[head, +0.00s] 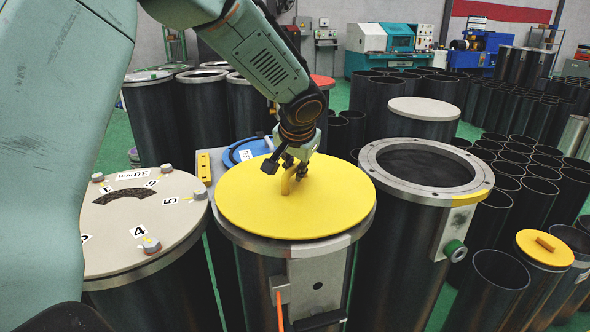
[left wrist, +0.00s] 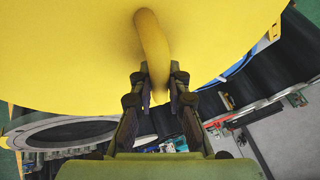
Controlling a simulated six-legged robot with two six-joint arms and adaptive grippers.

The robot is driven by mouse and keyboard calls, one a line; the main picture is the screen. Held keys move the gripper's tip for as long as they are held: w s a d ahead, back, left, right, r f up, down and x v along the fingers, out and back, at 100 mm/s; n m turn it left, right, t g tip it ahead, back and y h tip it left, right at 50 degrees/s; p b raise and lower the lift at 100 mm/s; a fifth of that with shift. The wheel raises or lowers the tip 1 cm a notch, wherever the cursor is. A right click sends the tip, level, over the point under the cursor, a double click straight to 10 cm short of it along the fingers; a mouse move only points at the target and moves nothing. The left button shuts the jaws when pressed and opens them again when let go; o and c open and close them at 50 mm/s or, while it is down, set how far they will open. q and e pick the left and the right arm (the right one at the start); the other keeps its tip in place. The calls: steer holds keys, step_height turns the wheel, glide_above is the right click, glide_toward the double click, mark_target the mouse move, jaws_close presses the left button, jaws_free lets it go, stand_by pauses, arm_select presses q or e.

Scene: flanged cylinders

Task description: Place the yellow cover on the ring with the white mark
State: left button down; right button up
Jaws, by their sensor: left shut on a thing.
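The round yellow cover (head: 335,200) is over the middle cylinder, level with its metal ring (head: 260,243). A pale white mark (head: 337,244) shows on the front right of that ring. I cannot tell whether the cover rests on the ring or hovers just above it. My left gripper (head: 287,172) is shut on the cover's upright handle. In the left wrist view, the handle (left wrist: 152,45) lies between the fingers (left wrist: 158,95), and the cover (left wrist: 70,50) fills the upper part. My right gripper is not in view.
To the right stands an open cylinder whose ring (head: 374,165) has a yellow mark. To the left is a cylinder with a beige numbered lid (head: 165,225). A blue disc (head: 245,153) lies behind the cover. Many dark tubes (head: 500,275) crowd the right.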

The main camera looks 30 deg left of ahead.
arm_select(q)
steer(key=shift+a, duration=0.1)
steer(key=shift+a+f, duration=0.1)
steer(key=shift+f, duration=0.1)
steer(key=shift+d+f+b, duration=0.2)
steer(key=shift+f+b, duration=0.05)
steer(key=shift+b, duration=0.3)
steer(key=shift+f, duration=0.15)
steer(key=shift+a, duration=0.1)
steer(key=c, duration=1.7)
jaws_free()
steer(key=o, duration=0.4)
